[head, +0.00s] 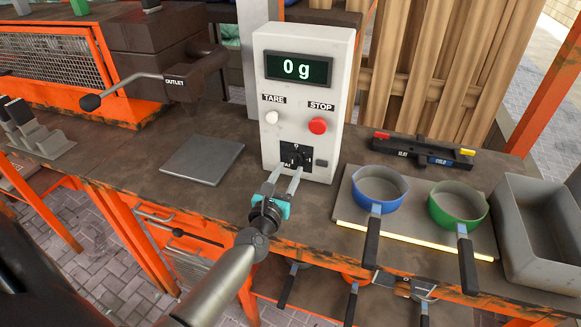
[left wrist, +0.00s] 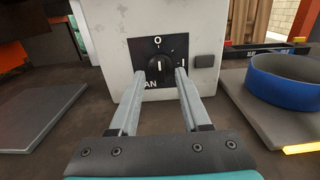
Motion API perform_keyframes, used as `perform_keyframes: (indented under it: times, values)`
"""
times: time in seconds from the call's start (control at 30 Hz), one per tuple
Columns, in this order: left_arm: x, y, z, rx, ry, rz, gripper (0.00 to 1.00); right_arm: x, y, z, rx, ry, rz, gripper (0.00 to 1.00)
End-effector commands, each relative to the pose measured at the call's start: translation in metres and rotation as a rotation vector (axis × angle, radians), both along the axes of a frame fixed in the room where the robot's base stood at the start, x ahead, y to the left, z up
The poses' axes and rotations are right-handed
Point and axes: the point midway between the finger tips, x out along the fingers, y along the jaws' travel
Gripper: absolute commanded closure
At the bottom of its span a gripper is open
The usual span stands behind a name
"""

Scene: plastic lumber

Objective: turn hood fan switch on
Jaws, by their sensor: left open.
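The fan switch is a black rotary knob (head: 295,157) on a black plate low on the front of a white control box (head: 318,150). The knob also shows in the left wrist view (left wrist: 158,62), with 0 above it, I at right and part of the word FAN at lower left. A pale mark on the knob looks roughly upright. My left gripper (head: 285,175) is open and empty, its fingers pointing at the plate. In the left wrist view its fingertips (left wrist: 160,76) lie to either side of and slightly below the knob; contact cannot be told.
The box has a white TARE button (head: 272,117), a red STOP button (head: 318,125) and a display reading 0 g. A grey plate (head: 202,159) lies left. Blue (head: 380,203) and green (head: 457,215) pans stand right, beside a grey bin (head: 540,262). An OUTLET lever (head: 135,82) juts out upper left.

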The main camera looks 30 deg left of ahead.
Motion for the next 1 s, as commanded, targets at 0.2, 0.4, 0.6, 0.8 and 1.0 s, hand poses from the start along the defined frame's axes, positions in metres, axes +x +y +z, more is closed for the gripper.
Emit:
perform_keyframes:
  times: [0.2,0.4,0.6,0.8,1.0]
  values:
    - [0.02,0.005,0.0,0.001,-0.001,0.0,0.53,0.0,0.0,-0.002,0.0,0.0,0.001,1.0]
    - [0.024,0.006,0.0,0.001,0.0,0.0,0.53,0.0,0.0,-0.003,0.0,0.0,0.002,1.0]
    - [0.024,0.006,0.0,0.001,0.0,0.0,0.53,0.0,0.0,-0.003,0.001,0.0,0.003,1.0]
    - [0.024,0.006,0.0,0.001,0.0,0.0,0.75,0.0,0.0,-0.003,0.001,0.0,0.003,1.0]
    - [0.023,0.006,0.0,0.0,0.0,0.0,0.97,0.0,0.0,-0.003,0.001,0.0,0.003,1.0]
